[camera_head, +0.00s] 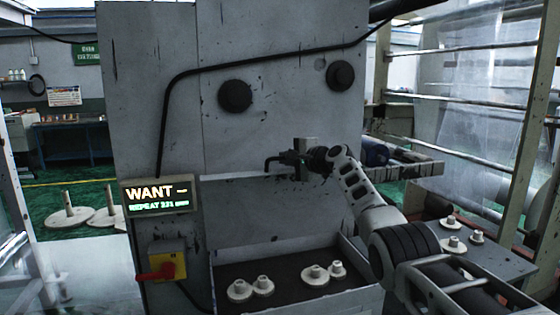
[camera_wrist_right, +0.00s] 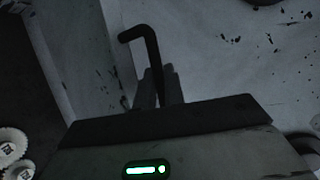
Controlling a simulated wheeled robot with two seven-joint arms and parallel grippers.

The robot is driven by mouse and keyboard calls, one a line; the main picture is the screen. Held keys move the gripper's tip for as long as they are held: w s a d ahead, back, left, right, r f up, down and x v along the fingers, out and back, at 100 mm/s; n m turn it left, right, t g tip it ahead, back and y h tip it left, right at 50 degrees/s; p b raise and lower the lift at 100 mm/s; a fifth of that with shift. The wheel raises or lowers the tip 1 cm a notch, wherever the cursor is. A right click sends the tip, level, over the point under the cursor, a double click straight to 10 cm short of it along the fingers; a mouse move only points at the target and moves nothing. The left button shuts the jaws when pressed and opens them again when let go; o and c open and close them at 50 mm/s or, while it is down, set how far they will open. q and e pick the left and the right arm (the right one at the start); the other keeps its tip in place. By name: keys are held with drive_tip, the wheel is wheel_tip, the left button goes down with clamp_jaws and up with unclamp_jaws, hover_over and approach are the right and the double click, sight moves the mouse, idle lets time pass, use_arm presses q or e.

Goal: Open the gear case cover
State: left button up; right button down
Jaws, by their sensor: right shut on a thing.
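The gear case is the tall scuffed grey cabinet (camera_head: 150,75) in the head view. I take its upper front panel, with two round black knobs (camera_head: 235,95), as the cover (camera_head: 275,130); I cannot tell whether it is unfastened. My right gripper (camera_head: 287,160) is in front of this panel's lower edge, shut on a black L-shaped bar (camera_head: 270,163). The bar's bent end sticks out past the fingers to the left. The wrist view shows the bar (camera_wrist_right: 148,50) between the fingertips (camera_wrist_right: 158,88). I cannot tell whether the bar touches the cover. My left gripper is not in view.
A tray (camera_head: 228,270) below holds several white gears (camera_head: 315,274). More gears (camera_head: 452,245) lie on a grey surface at right. A lit sign (camera_head: 158,196) and a red switch (camera_head: 158,271) are at left. A black cable (camera_head: 165,110) crosses the cabinet. A film rack (camera_head: 535,110) stands right.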

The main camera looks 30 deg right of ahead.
idle(0.4)
drive_tip(key=c, duration=1.5)
unclamp_jaws()
use_arm(q)
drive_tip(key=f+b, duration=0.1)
drive_tip(key=b, duration=0.2)
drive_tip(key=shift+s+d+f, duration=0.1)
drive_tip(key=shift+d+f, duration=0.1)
use_arm(e)
drive_tip(key=v, duration=1.5)
drive_tip(key=shift+s+r, duration=0.2)
drive_tip(key=shift+s, duration=0.15)
